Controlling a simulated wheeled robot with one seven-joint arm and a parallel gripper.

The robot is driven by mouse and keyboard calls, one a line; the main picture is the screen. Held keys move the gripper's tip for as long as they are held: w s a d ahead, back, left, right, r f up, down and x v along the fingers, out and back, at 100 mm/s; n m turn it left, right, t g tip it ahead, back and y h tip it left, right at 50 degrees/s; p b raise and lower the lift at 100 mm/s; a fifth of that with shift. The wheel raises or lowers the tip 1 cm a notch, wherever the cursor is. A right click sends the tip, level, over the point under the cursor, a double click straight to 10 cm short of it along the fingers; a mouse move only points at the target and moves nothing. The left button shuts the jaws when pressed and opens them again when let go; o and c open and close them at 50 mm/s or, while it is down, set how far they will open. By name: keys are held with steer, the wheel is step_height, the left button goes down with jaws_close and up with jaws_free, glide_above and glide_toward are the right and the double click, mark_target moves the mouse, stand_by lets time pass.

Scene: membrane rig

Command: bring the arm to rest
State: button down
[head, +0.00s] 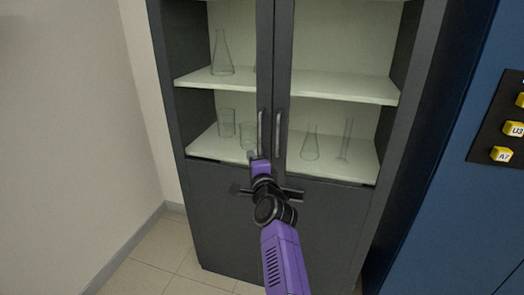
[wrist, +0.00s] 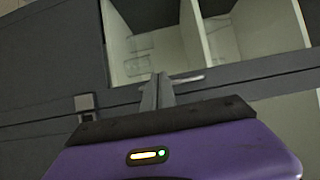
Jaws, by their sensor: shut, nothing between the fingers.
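My purple arm (head: 283,262) reaches up from the bottom of the head view toward a dark grey cabinet (head: 225,225). My gripper (head: 252,155) is at its far end, in front of the cabinet near the lower end of the door handles. In the wrist view my gripper's fingers (wrist: 157,92) are together with nothing between them, pointing at the cabinet front. Whether the fingertips touch the cabinet cannot be told.
Two upright door handles (head: 277,135) sit side by side on the closed glass doors. Glass flasks and beakers (head: 222,57) stand on the shelves inside. A blue panel with yellow labelled blocks (head: 502,154) is at the right. A bare wall (head: 60,130) and tiled floor (head: 150,270) are at the left.

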steer(key=s+d+r+n+t+h, duration=0.2)
steer(key=s+d+r+n, duration=0.2)
steer(key=d+r, duration=0.1)
steer(key=s+d+f+n+t, duration=0.1)
steer(key=s+d+f+n, duration=0.4)
steer(key=s, duration=0.4)
steer(key=s+d+f+n, duration=0.3)
steer(key=s+d+f, duration=0.1)
steer(key=s+d, duration=0.4)
steer(key=s+d+f+n+g+h, duration=0.1)
steer(key=s+d+f+g, duration=0.1)
steer(key=s, duration=1.3)
steer(key=s+d+f+n+g+h, duration=0.1)
steer(key=s+d, duration=0.1)
steer(key=s, duration=1.3)
steer(key=s+d+f+g+h, duration=0.1)
steer(key=s+d+f+g, duration=0.1)
steer(key=s, duration=1.3)
steer(key=shift+s+d+f+n+g, duration=0.2)
steer(key=shift+f+n+g, duration=0.1)
steer(key=shift+f+n, duration=0.1)
